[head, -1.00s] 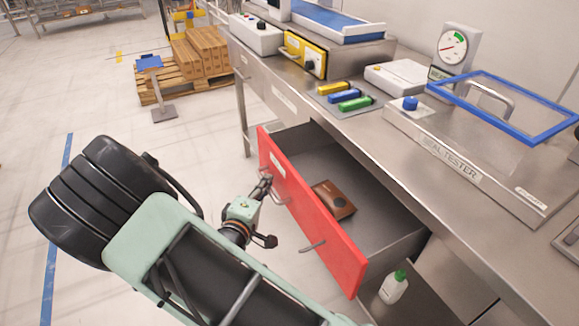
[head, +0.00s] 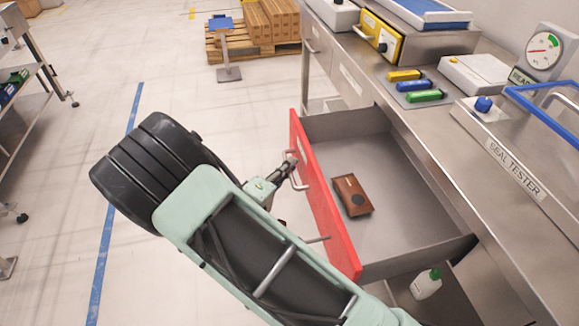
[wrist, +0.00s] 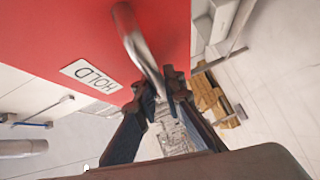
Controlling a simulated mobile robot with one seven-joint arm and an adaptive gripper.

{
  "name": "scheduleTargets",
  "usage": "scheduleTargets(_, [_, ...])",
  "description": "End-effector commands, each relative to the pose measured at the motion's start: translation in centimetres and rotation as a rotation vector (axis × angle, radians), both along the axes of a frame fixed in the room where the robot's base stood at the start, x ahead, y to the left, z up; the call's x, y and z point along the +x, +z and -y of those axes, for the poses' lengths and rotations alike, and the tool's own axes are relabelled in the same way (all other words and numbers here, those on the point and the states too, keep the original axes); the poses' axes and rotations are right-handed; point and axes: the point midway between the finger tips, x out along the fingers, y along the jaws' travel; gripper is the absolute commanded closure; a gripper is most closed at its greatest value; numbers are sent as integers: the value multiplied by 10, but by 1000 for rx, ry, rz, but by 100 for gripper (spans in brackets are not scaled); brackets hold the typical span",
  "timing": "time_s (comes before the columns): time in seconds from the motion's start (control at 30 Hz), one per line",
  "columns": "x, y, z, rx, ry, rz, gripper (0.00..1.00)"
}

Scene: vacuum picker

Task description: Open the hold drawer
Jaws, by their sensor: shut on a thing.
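The hold drawer has a red front (head: 318,200) and a grey metal inside (head: 400,165). It stands pulled well out of the steel bench. A brown pouch (head: 352,196) with a dark round spot lies on its floor. In the wrist view the red front (wrist: 70,30) carries a white HOLD label (wrist: 90,76). My gripper (head: 289,163) is at the far one of two metal handles on the front. In the wrist view my gripper (wrist: 163,88) is shut on that handle (wrist: 140,45), with a finger on each side of the bar.
The steel bench (head: 420,135) bears yellow, blue and green pieces (head: 415,86) and a seal tester (head: 515,170). A white bottle with a green cap (head: 426,284) stands below the drawer. Loaded pallet (head: 255,45) at the back; open floor (head: 60,150) at left.

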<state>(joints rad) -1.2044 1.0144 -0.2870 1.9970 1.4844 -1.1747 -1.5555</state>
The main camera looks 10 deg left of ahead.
Motion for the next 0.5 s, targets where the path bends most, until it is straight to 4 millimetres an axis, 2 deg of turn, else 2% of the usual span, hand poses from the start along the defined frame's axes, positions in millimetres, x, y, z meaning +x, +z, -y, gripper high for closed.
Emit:
scheduleTargets(0.03, [-1,-1,0,0,-1,-2,90])
scheduleTargets(0.1, [-1,-1,0,0,-1,-2,84])
scheduleTargets(0.37, [0,0,0,0,0,-1,84])
scheduleTargets(0.5, [-8,1,-4,1,1,-2,84])
